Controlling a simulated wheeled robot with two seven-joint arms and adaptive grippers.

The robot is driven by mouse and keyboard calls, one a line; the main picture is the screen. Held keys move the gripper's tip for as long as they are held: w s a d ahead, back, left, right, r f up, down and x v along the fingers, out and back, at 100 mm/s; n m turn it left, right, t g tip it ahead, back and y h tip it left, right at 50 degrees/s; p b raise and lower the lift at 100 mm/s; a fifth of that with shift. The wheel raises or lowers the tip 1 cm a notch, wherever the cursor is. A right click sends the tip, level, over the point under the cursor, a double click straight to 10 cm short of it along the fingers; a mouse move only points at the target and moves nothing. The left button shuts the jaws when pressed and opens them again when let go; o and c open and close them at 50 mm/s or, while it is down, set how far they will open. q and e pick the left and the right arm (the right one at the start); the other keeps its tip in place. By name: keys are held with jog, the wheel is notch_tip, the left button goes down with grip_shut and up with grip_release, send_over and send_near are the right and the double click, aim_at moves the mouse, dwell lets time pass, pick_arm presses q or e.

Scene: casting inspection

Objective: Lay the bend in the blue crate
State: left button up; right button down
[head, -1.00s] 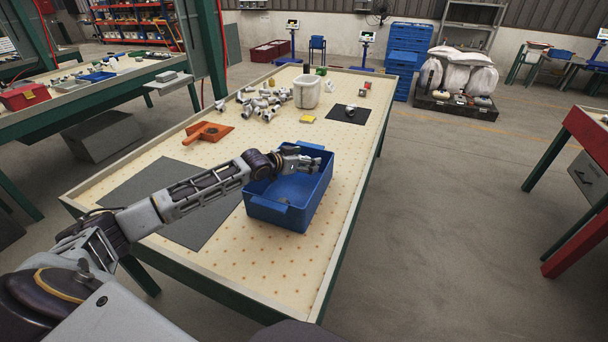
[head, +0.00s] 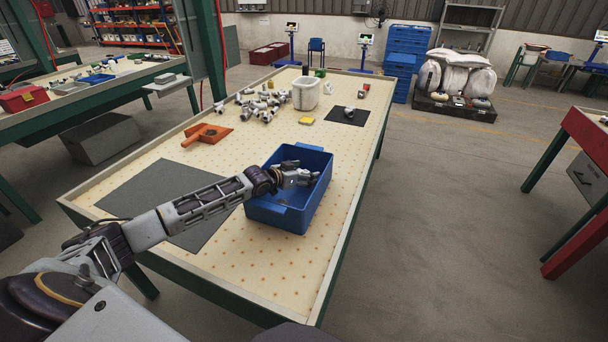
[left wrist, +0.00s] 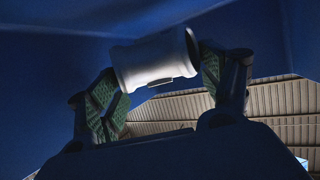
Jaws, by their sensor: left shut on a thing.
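The blue crate (head: 262,214) stands on the near right part of the table. My left gripper (head: 300,176) is inside the crate's opening, below the level of its far rim. In the left wrist view the gripper is shut on the bend (left wrist: 155,60), a pale grey pipe piece with a collared open end. The two green-padded fingers press on its two ends, and dark blue crate walls are around it. In the head view the bend is hard to tell from the gripper. My right gripper is not in view.
A dark grey mat (head: 150,200) lies left of the crate. The table right of the crate is clear.

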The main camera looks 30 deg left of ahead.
pick_arm(q)
jog(key=shift+f, duration=0.25)
dwell(0.4)
jog(key=shift+f, duration=0.3)
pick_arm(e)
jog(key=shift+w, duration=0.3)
pick_arm(q)
jog(key=o, duration=1.4)
jog(key=shift+f, duration=0.1)
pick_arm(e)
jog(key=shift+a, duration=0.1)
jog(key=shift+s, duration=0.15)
